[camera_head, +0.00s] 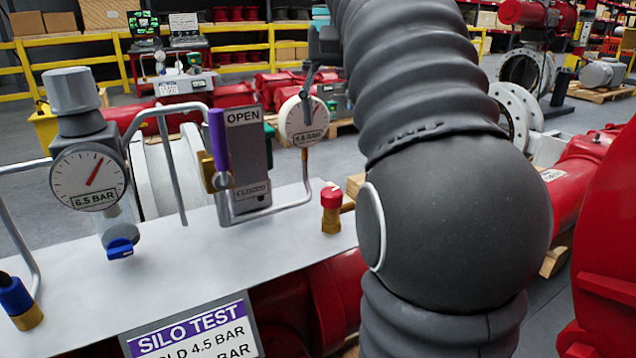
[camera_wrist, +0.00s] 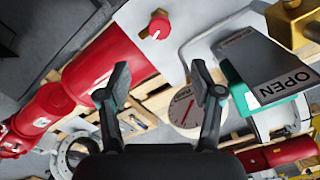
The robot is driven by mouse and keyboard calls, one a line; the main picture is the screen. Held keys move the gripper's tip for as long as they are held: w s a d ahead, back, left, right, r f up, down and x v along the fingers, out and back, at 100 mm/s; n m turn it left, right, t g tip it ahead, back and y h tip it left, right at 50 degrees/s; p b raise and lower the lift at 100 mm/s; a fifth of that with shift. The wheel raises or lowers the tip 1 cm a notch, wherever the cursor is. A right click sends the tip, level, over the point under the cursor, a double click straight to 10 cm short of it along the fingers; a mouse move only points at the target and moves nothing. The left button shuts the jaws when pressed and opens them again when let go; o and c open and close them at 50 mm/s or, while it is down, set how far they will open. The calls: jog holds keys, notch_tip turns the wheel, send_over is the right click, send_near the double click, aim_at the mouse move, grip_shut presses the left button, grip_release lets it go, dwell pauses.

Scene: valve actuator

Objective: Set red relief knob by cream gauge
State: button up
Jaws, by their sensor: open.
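The red relief knob (camera_head: 331,195) sits on a brass stem at the right end of the pale panel. In the wrist view the red knob (camera_wrist: 158,27) is ahead of my fingertips, apart from them. The cream gauge (camera_head: 298,132) stands behind the panel with its needle tilted up to the right; its small reading is hard to make out. It also shows in the wrist view (camera_wrist: 183,112), partly behind the right finger. My gripper (camera_wrist: 158,80) is open, with nothing between its fingers. In the head view part of it shows in front of the cream gauge.
A white 6.5 BAR gauge (camera_head: 88,178) and regulator stand at the panel's left. A purple lever (camera_head: 219,140) stands beside the OPEN plate. The SILO TEST sign (camera_head: 192,330) includes 4.5 BAR. Bent pipes cross the panel; red pipework lies below.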

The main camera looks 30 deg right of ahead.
aim_at(332, 191)
notch_tip(332, 191, down, 13)
jog(key=b, duration=0.3)
jog(key=shift+s+f+b, duration=0.1)
jog(key=shift+f+b, duration=0.1)
jog(key=shift+b, duration=0.15)
jog(key=c, duration=1.1)
jog(key=shift+r, duration=0.1)
jog(key=shift+c, duration=0.2)
